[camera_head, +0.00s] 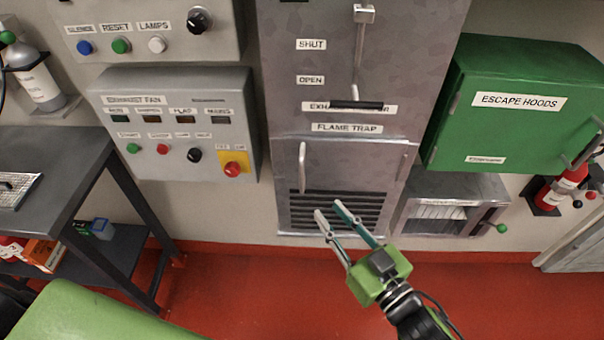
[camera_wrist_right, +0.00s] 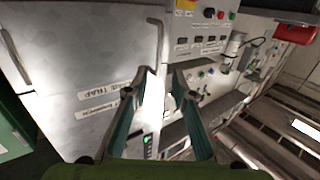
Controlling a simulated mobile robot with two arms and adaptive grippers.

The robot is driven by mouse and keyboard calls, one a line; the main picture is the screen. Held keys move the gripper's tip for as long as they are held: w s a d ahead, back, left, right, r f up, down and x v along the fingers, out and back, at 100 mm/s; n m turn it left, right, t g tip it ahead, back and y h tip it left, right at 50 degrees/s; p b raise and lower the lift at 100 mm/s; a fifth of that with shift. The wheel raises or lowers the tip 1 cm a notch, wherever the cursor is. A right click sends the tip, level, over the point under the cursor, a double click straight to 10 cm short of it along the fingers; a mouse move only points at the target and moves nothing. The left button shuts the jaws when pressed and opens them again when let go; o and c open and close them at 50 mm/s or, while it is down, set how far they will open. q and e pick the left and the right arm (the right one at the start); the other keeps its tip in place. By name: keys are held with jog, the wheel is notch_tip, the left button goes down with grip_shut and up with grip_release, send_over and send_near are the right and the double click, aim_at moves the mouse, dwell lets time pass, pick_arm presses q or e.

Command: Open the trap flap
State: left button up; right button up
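The flame trap flap (camera_head: 350,165) is a grey metal panel under the "FLAME TRAP" label (camera_head: 347,128) and looks closed, flush with its housing. A pale vertical bar handle (camera_head: 302,167) is on its left side. Dark louvre slots show in its lower part. An L-shaped bar (camera_wrist_right: 158,45) shows beyond the fingers in the right wrist view. My right gripper (camera_head: 328,208) is open and empty, its fingertips in front of the louvres, below and right of the handle. It also shows in the right wrist view (camera_wrist_right: 164,72). My left gripper is not in view.
A lever with a black grip (camera_head: 356,104) hangs above the flap beside "SHUT" and "OPEN" labels. A button panel (camera_head: 180,165) is at left. A green escape hoods box (camera_head: 515,130) and a grey box with a green-knobbed handle (camera_head: 455,190) are at right. The red floor is clear.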

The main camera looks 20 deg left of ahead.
aim_at(303, 180)
jog(key=p+x, duration=0.2)
jog(key=x, duration=1)
jog(key=shift+w+a, duration=0.2)
jog(key=shift+w, duration=0.05)
grip_shut()
